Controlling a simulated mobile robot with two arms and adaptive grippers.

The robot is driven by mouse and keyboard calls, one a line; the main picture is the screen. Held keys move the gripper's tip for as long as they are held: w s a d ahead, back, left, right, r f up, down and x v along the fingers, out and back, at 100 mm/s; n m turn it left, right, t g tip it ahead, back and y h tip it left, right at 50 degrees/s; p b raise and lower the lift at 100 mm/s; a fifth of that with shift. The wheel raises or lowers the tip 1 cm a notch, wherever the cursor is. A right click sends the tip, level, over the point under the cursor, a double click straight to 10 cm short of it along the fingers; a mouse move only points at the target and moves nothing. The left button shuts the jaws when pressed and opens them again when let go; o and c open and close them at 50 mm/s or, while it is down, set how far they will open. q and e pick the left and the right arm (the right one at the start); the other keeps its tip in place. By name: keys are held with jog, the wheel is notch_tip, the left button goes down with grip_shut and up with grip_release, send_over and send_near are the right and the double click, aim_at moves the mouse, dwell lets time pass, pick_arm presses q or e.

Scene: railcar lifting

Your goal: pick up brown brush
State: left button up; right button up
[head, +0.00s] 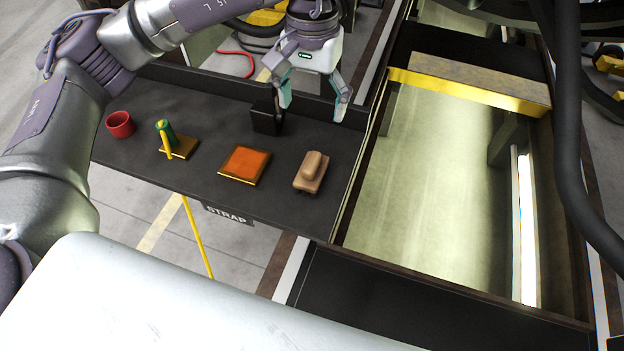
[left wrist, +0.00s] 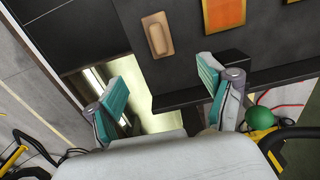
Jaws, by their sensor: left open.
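The brown brush (head: 311,172), a tan block with a rounded grip on top, lies on the dark shelf (head: 215,115) near its right end. It also shows in the left wrist view (left wrist: 157,34), beyond the fingertips near the top. My left gripper (head: 314,108) is open and empty, with teal finger pads, above the shelf's back edge. It is behind and apart from the brush in the head view. In the left wrist view its fingers (left wrist: 162,85) are spread wide with nothing between them. My right gripper is in neither view.
An orange pad (head: 245,165), a green and yellow tool on a small base (head: 176,146) and a red cup (head: 120,124) stand left of the brush. A black block (head: 267,117) stands close to the left finger. An open frame with a yellow-edged beam (head: 470,93) lies right.

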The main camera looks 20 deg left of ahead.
pick_arm(q)
jog(key=b, duration=0.3)
send_over(312, 161)
notch_tip(312, 161, down, 4)
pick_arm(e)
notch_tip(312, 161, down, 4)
pick_arm(q)
jog(key=f+p, duration=0.1)
jog(key=f, duration=0.1)
jog(key=f+p, duration=0.1)
jog(key=f, duration=0.2)
jog(key=f+p, duration=0.1)
jog(key=f, duration=0.2)
jog(key=shift+w+a+f, duration=0.1)
jog(key=shift+w, duration=0.15)
jog(key=f+p, duration=0.2)
jog(key=f, duration=0.1)
jog(key=f+p, duration=0.1)
jog(key=shift+s+f, duration=0.25)
jog(key=shift+f, duration=0.5)
jog(key=c, duration=1.3)
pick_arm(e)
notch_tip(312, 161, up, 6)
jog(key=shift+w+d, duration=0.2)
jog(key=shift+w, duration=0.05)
